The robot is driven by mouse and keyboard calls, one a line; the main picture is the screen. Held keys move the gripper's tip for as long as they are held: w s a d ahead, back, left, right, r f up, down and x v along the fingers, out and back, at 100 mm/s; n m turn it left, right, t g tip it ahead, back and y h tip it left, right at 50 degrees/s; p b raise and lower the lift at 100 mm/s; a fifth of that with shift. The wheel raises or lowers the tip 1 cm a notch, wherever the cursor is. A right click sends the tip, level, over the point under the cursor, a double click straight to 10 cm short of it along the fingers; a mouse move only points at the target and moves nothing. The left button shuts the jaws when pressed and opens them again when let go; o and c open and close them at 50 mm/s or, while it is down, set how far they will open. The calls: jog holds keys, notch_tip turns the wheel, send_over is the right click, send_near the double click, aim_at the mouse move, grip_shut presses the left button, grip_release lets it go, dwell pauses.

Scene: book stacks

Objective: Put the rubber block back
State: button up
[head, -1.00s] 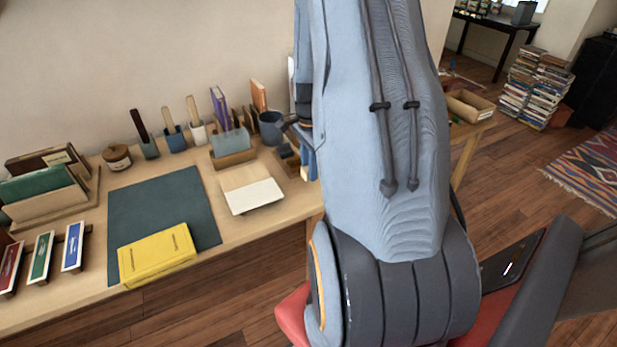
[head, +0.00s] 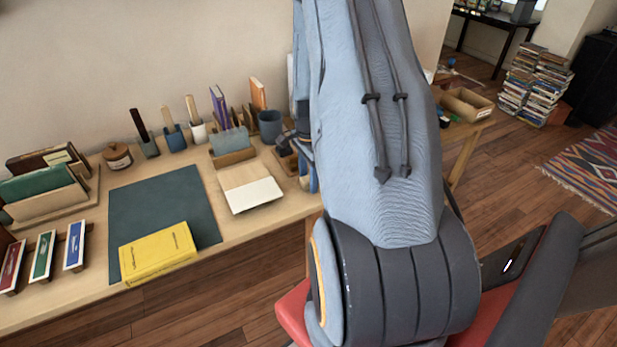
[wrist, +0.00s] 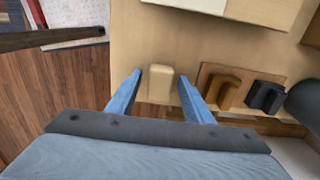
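A cream block (wrist: 160,83), which looks like the rubber block, stands on the wooden desk top near its edge in the wrist view. My gripper (wrist: 162,84) is open, with one blue finger on each side of the block and a narrow gap showing at each side. I cannot tell how far down the fingers reach beside it. To its right a wooden holder (wrist: 205,76) carries a brown block (wrist: 228,88) and a dark block (wrist: 265,97). In the head view my arm hides most of this area; part of the holder (head: 285,160) shows.
On the desk stand a blue cup (head: 270,126), a pad with white paper (head: 255,195), several brush pots and a yellow book (head: 157,254) on a dark mat (head: 160,210). In the wrist view a dark bar (wrist: 45,39) crosses at upper left, beyond the desk edge.

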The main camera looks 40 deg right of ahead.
aim_at(308, 178)
notch_tip(308, 178, up, 12)
jog(key=b, duration=0.3)
jog(key=s+a+r+n, duration=0.1)
jog(key=s+a+n, duration=0.2)
jog(key=a+n, duration=0.4)
jog(key=s+a+r+n, duration=0.1)
jog(key=s+a+n, duration=0.2)
jog(key=a+n, duration=0.4)
jog(key=s+a+r+n, duration=0.1)
jog(key=s+a+n, duration=0.2)
jog(key=a+n, duration=0.4)
jog(key=a, duration=0.7)
jog(key=shift+s+a+r+t, duration=0.15)
jog(key=shift+r+t, duration=0.25)
